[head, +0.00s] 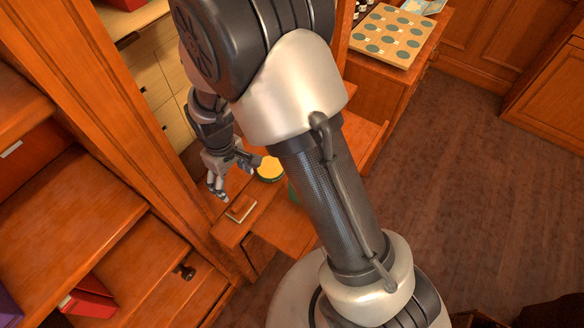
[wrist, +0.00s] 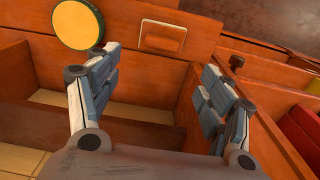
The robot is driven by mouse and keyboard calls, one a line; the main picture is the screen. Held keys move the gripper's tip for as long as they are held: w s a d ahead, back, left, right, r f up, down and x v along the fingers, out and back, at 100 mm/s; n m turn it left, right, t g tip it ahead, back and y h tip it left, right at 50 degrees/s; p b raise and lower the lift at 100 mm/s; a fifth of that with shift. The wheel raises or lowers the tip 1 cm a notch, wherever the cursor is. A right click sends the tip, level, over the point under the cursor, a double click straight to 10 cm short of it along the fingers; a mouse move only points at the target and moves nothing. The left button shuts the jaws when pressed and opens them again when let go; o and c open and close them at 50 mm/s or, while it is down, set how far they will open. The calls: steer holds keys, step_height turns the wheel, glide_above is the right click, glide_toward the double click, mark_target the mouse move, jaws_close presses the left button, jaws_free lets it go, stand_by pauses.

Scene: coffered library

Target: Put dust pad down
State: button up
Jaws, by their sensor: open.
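The dust pad appears to be the small flat brown block with a pale edge (head: 240,208), lying on a wooden surface just below my gripper in the head view. It also shows in the wrist view (wrist: 162,38), beyond the fingertips at the top middle. My gripper (head: 236,172) is open, and nothing shows between its fingers. In the wrist view the fingers (wrist: 160,68) stand wide apart on either side of the pad's position in the picture, with the pad clear of both.
A round yellow-topped tin (head: 270,169) lies close to the gripper's right side, and left of the pad in the wrist view (wrist: 78,24). Wooden shelves (head: 75,205) stand at left. A board with round grey discs (head: 398,36) is at upper right. Open floor (head: 465,160) lies right.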

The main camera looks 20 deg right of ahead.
steer(key=s+d+r+m+t, duration=0.1)
steer(key=s+d+r+m, duration=0.2)
steer(key=r, duration=0.6)
steer(key=s+d+r+t, duration=0.1)
steer(key=s+d+r, duration=0.25)
steer(key=r, duration=0.65)
steer(key=s+d+r+m+t, duration=0.1)
steer(key=s+d+r, duration=0.1)
steer(key=s, duration=0.4)
steer(key=s+d+r+m+t, duration=0.1)
steer(key=s+d+r+m, duration=0.1)
steer(key=s, duration=0.5)
step_height(320, 180, up, 3)
steer(key=shift+d+f+m, duration=0.1)
steer(key=shift+d+m, duration=0.2)
steer(key=shift+d, duration=0.55)
